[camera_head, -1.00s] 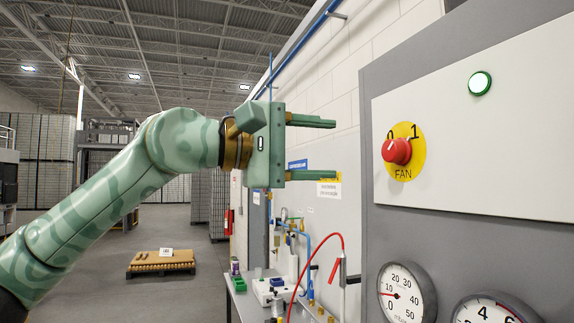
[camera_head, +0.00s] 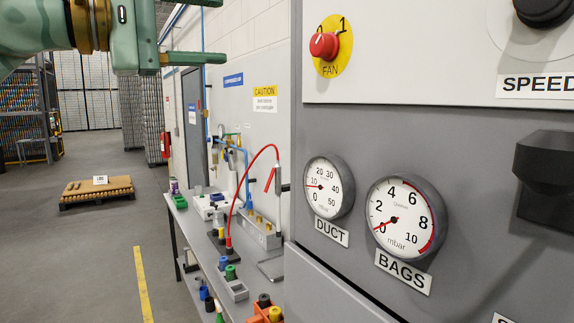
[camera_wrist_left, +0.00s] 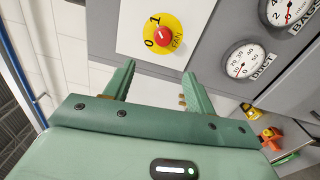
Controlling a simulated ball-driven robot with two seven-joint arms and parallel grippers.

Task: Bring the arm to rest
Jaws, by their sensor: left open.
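My left gripper (camera_head: 222,30) is at the top left of the head view, partly cut off by the top edge. Its fingers are spread apart with nothing between them. They point right toward the grey cabinet and stop short of it. The red fan knob (camera_head: 324,45) on its yellow disc is to the right of the fingertips and apart from them. In the left wrist view the empty open jaws (camera_wrist_left: 162,65) face the wall and panel, with the fan knob (camera_wrist_left: 163,33) beyond them. My right gripper is out of view.
The grey cabinet (camera_head: 400,290) fills the right, with the duct gauge (camera_head: 325,187), bags gauge (camera_head: 395,220) and black speed knob (camera_head: 543,10). A bench (camera_head: 180,212) with fittings and a red hose stands along the wall. A low pallet (camera_head: 97,190) lies on open floor.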

